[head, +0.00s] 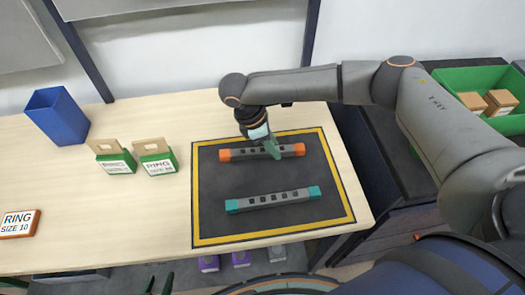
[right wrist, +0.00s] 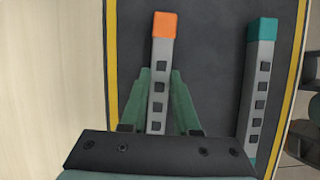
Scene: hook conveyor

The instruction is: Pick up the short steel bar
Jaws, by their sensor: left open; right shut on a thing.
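A grey steel bar with orange ends (head: 262,152) lies on the dark mat, on the far side. A second grey bar with teal ends (head: 273,199) lies nearer, roughly parallel, and looks slightly longer. My right gripper (head: 272,148) is at the middle of the orange-ended bar. In the right wrist view its green fingers (right wrist: 160,100) are shut on both sides of that bar (right wrist: 158,85); the teal-ended bar (right wrist: 260,85) is to the right, apart from the fingers. I cannot tell any gap under the held bar. My left gripper (head: 159,284) shows only its fingertips at the bottom edge, open and empty.
The mat (head: 215,220) has a yellow border on a light wood table (head: 120,220). Two green-and-tan ring boxes (head: 156,160), a blue bin (head: 58,115) and an orange ring sign (head: 18,224) stand left. A green crate (head: 460,78) with cartons is at right.

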